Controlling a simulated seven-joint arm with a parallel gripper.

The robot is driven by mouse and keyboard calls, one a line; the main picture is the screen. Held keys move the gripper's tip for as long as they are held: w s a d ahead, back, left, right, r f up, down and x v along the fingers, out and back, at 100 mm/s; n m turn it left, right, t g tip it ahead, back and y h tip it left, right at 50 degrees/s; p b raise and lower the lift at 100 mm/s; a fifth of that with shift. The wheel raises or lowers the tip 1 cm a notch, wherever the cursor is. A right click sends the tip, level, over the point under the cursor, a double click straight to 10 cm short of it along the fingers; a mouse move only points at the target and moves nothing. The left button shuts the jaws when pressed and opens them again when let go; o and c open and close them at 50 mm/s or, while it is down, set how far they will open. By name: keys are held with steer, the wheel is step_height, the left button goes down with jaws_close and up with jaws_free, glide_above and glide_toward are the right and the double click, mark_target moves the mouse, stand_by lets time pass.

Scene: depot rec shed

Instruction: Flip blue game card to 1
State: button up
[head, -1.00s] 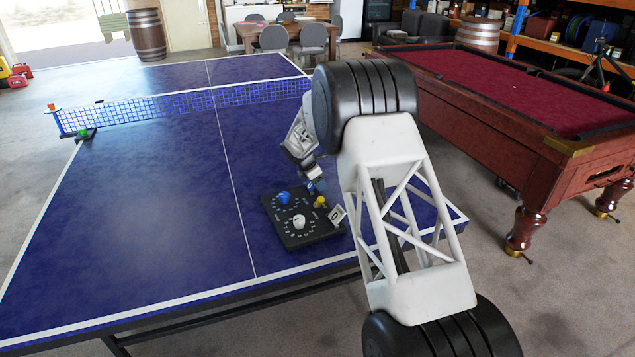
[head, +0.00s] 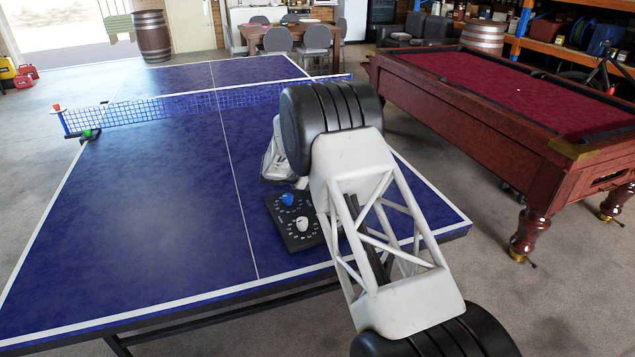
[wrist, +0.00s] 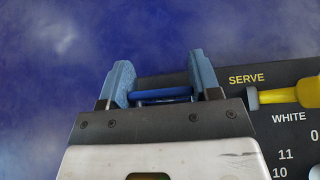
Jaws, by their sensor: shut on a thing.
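A black scoreboard (head: 280,219) lies on the blue table, with a blue dial knob (head: 288,199) and a white dial knob (head: 302,224) on it. In the wrist view my gripper (wrist: 160,80) has its two blue fingers on either side of a thin blue piece, the blue game card (wrist: 163,95), seen nearly edge-on at the board's edge. It is shut on the card. The card's number face does not show.
A yellow serve pointer (wrist: 295,95) sits close to the right of my gripper, by the board's "SERVE" and "WHITE" lettering. The net (head: 200,105) crosses the table farther back. The table left of the board is clear.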

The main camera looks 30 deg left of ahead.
steer(key=shift+s+a+t+h, duration=0.2)
steer(key=shift+s+t+h, duration=0.05)
steer(key=shift+t+h, duration=0.3)
steer(key=o, duration=0.9)
steer(key=shift+s+a+r, duration=0.1)
steer(key=shift+r, duration=0.05)
steer(key=shift+v, duration=3.7)
steer(key=shift+s, duration=0.1)
